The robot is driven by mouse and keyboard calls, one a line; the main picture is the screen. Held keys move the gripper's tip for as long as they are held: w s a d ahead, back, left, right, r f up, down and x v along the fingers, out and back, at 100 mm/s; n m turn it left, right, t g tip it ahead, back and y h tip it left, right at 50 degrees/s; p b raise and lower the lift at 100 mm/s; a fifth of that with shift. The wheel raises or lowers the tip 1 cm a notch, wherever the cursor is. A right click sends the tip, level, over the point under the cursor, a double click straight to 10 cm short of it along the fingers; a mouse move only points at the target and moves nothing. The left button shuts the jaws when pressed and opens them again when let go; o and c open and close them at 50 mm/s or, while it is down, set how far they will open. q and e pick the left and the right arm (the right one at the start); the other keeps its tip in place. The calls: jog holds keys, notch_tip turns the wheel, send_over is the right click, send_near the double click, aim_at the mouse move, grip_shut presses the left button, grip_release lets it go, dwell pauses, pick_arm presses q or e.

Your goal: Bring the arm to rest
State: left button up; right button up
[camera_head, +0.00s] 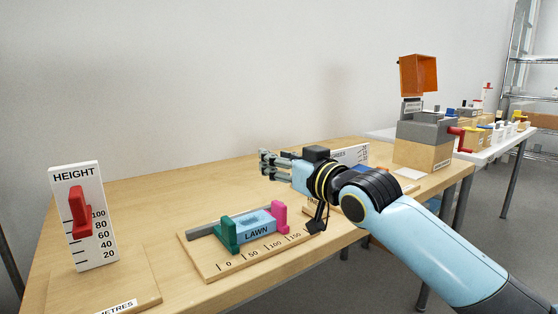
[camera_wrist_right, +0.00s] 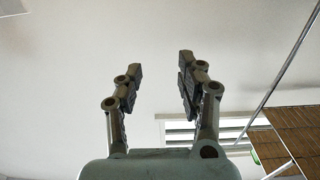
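My right arm comes in from the lower right in the head view. Its gripper (camera_head: 268,166) is raised over the table and points left, with nothing near its fingers. In the right wrist view the two fingers (camera_wrist_right: 158,85) stand apart with an empty gap between them, against the wall and ceiling. My left gripper does not show in either view.
The wooden table (camera_head: 160,196) holds a HEIGHT board (camera_head: 100,243) with a red slider (camera_head: 79,211) and a LAWN scale with green (camera_head: 229,235) and pink (camera_head: 280,215) blocks. A grey machine (camera_head: 426,130) with an orange box (camera_head: 418,75) stands at the right end. The table's back left is clear.

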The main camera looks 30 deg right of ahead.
jog(key=s+f+g, duration=0.1)
jog(key=s+f, duration=0.1)
jog(key=f, duration=0.1)
jog(key=s+a+f+g, duration=0.1)
jog(key=s+f, duration=0.1)
jog(key=f, duration=0.1)
jog(key=s+a+f+g, duration=0.1)
jog(key=s+f+g, duration=0.1)
jog(key=f, duration=0.1)
jog(key=shift+s, duration=0.4)
jog(key=s+a+f+g+h, duration=0.1)
jog(key=s+f+g, duration=0.3)
jog(key=s, duration=0.5)
jog(key=s+f+g, duration=0.3)
jog(key=s+f, duration=0.1)
jog(key=s, duration=0.6)
jog(key=s+a+f+g+h, duration=0.1)
jog(key=s+f+g, duration=0.25)
jog(key=s, duration=0.55)
jog(key=s+d+f+g, duration=0.1)
jog(key=s+d+f, duration=0.15)
jog(key=f, duration=1.15)
jog(key=s+d+f+g, duration=0.1)
jog(key=s+f, duration=0.2)
jog(key=f, duration=1.2)
jog(key=s+f, duration=1.2)
jog(key=s, duration=0.5)
jog(key=shift+d+g, duration=0.25)
jog(key=shift+g, duration=0.2)
